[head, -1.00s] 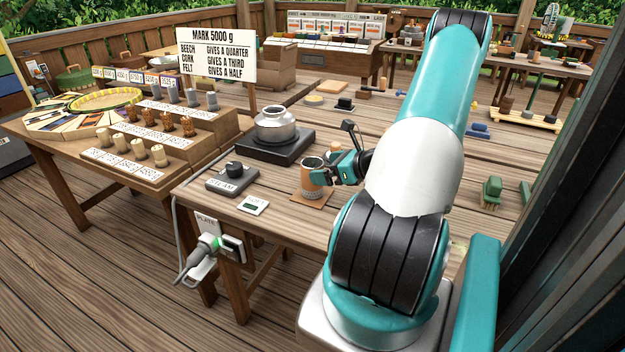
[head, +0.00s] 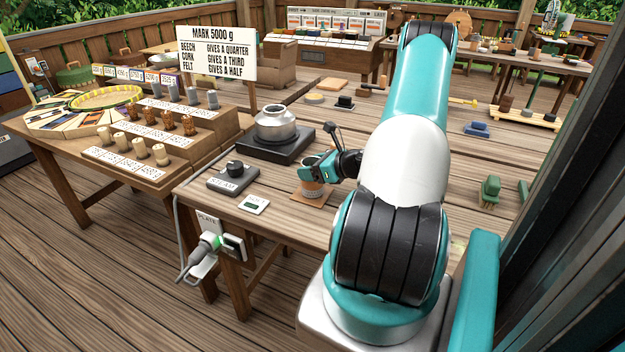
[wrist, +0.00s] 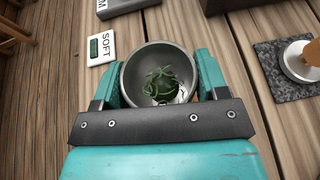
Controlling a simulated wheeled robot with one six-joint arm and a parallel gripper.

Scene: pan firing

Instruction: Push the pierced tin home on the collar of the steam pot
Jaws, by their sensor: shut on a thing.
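The steam pot (head: 276,130) is a round silver pot with a raised collar, on a dark plate behind and left of the tin. Its collar carries nothing.
A dark STEAM knob box (head: 233,178) and a white SOFT display (head: 253,205) stand left of the tin. In the wrist view a wooden-handled metal piece (wrist: 306,62) sits on a grey slab at right. A MARK 5000 g sign (head: 215,55) stands behind the pot.

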